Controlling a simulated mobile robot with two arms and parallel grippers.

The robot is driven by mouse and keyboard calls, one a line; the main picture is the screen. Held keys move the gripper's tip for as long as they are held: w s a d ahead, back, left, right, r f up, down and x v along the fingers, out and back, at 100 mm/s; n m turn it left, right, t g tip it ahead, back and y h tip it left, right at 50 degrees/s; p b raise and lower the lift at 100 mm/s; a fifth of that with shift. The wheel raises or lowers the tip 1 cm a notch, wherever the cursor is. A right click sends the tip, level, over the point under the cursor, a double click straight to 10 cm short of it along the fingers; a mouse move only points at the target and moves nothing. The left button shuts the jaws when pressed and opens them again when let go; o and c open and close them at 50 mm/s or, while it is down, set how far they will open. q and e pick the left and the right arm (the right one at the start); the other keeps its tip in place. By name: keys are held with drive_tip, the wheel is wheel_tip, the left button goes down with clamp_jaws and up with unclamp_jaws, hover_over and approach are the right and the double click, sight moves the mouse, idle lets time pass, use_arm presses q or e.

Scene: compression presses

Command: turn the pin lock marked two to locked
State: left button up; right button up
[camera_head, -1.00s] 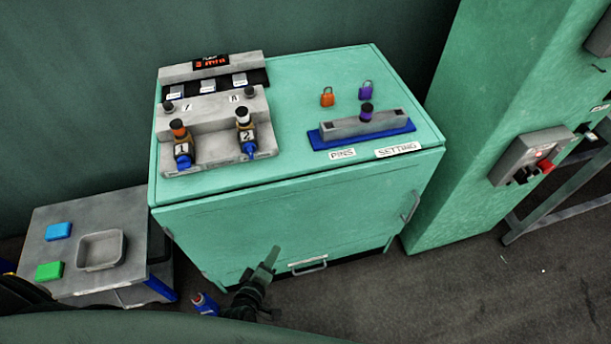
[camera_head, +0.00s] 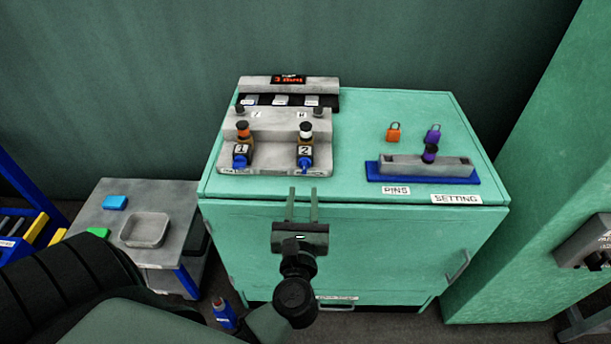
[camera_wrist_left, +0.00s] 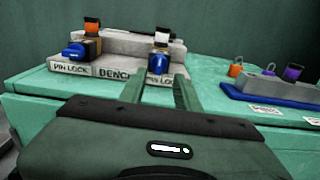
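The pin lock marked two (camera_head: 305,153) is on the right of the grey bench fixture (camera_head: 276,172), with a white label, a blue knob at its foot and a white and black pin on top. It also shows in the left wrist view (camera_wrist_left: 160,60), just beyond my fingers. The pin lock marked one (camera_head: 241,156), with an orange and black top, is to its left. My left gripper (camera_head: 302,205) is open and empty, its two fingers apart, in front of the cabinet's front edge and below lock two, not touching it. My right gripper is not in view.
The green cabinet (camera_head: 350,240) carries the fixture. On its right are a grey block on a blue base (camera_head: 425,179), an orange padlock (camera_head: 393,133) and a purple padlock (camera_head: 433,135). A low side table (camera_head: 100,210) with a tray (camera_head: 146,230) stands left.

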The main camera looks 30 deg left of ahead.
sight(304, 168)
use_arm(q)
drive_tip(key=p+x, duration=0.1)
drive_tip(key=x, duration=0.6)
drive_tip(key=shift+w+a+r+p, duration=0.1)
drive_tip(key=shift+w+a+p, duration=0.15)
drive_tip(key=shift+w+p, duration=0.1)
drive_tip(key=shift+c, duration=0.3)
clamp_jaws()
